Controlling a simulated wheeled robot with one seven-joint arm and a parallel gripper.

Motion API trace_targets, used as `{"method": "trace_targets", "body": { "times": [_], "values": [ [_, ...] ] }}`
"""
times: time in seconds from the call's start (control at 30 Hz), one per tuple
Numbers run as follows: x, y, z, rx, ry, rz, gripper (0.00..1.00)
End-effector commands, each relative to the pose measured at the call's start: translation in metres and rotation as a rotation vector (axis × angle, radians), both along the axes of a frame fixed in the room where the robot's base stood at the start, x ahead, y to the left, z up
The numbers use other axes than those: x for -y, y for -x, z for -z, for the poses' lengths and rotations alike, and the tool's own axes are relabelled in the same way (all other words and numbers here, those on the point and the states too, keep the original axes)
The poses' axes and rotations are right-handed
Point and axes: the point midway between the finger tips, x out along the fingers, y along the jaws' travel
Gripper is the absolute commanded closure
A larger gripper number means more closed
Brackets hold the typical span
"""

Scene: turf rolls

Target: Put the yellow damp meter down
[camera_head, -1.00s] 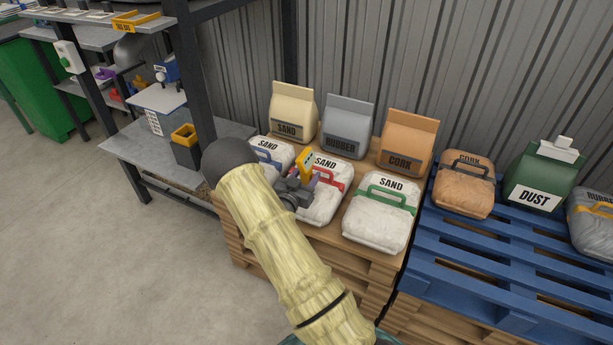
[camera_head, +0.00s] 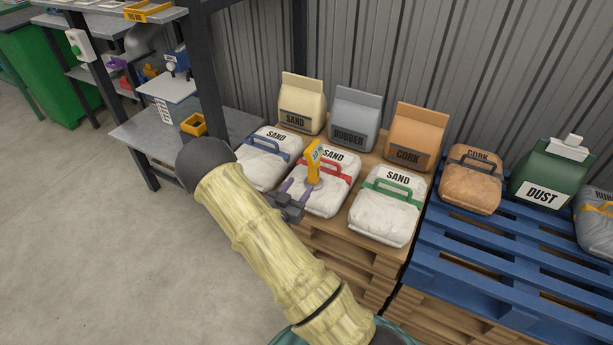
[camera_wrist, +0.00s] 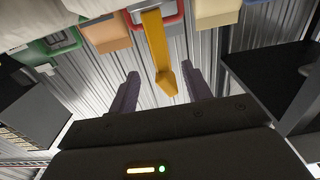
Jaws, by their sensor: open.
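The yellow damp meter (camera_head: 314,164) stands roughly upright at the middle white sand bag (camera_head: 333,192), the one with the red handle. Its lower end appears to rest on the bag; the exact contact is hard to see. My gripper (camera_head: 298,187) is open just in front of the meter, low over the same bag. In the wrist view, the meter (camera_wrist: 154,42) shows between and beyond the two spread purple fingers, with a visible gap on each side.
White sand bags with a blue handle (camera_head: 266,157) and a green handle (camera_head: 384,212) lie either side on the wooden pallet stack (camera_head: 340,262). Taller sand, rubber and cork bags stand behind. A blue pallet (camera_head: 480,255) is at right, a grey shelf (camera_head: 150,135) at left.

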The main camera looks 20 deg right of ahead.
Motion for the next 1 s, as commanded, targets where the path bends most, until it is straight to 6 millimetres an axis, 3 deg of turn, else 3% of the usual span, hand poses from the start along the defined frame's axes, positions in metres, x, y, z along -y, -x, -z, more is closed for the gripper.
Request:
{"method": "trace_targets", "body": {
  "times": [0.2, 0.77, 1.0],
  "values": [
    [-0.014, 0.011, 0.000, -0.001, 0.001, 0.000, 0.51],
    [-0.014, 0.011, 0.000, -0.002, -0.002, 0.000, 0.51],
    [-0.018, -0.001, -0.004, -0.083, -0.174, -0.051, 0.51]
  ]
}}
